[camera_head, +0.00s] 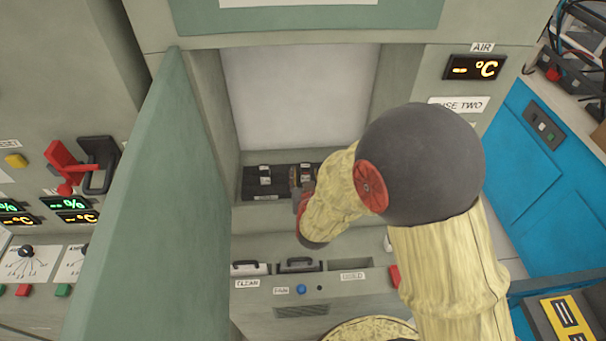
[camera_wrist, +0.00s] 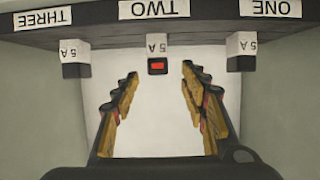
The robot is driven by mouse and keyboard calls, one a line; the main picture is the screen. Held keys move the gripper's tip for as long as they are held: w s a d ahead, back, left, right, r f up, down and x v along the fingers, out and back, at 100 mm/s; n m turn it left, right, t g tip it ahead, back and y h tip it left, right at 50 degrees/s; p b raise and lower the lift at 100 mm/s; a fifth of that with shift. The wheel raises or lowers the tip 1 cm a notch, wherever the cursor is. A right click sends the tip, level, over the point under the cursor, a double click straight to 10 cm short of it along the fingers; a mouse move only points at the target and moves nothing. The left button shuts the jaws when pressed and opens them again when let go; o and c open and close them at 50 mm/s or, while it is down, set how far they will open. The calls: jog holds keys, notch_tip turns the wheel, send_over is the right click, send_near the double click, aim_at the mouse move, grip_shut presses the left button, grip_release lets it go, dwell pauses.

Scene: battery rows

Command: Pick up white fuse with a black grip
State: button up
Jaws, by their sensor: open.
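In the wrist view, white pieces marked 5 A with dark ends sit under the upside-down labels THREE (camera_wrist: 75,58) and ONE (camera_wrist: 241,51). Under TWO a white 5 A piece (camera_wrist: 157,44) is above a small black block with a red face (camera_wrist: 158,67). I cannot tell which of these is the fuse. My gripper (camera_wrist: 158,84) is open and empty, its fingers on either side below the red-faced block. In the head view my gripper (camera_head: 301,178) is at the dark fuse block (camera_head: 258,190), partly hidden by my arm. White pieces (camera_head: 264,169) show on its left.
An open green door (camera_head: 165,215) stands left of the recess. Below, the CLEAN slot (camera_head: 250,269) holds a pale piece with a black handle; a black handle (camera_head: 298,263) sits in the middle slot. The USED slot (camera_head: 351,266) looks empty.

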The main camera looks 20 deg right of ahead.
aim_at(306, 171)
jog(key=b+x, duration=0.1)
jog(key=x, duration=0.5)
jog(key=shift+s+d+f, duration=0.1)
jog(key=shift+s, duration=0.05)
jog(key=shift+c, duration=1.3)
grip_shut()
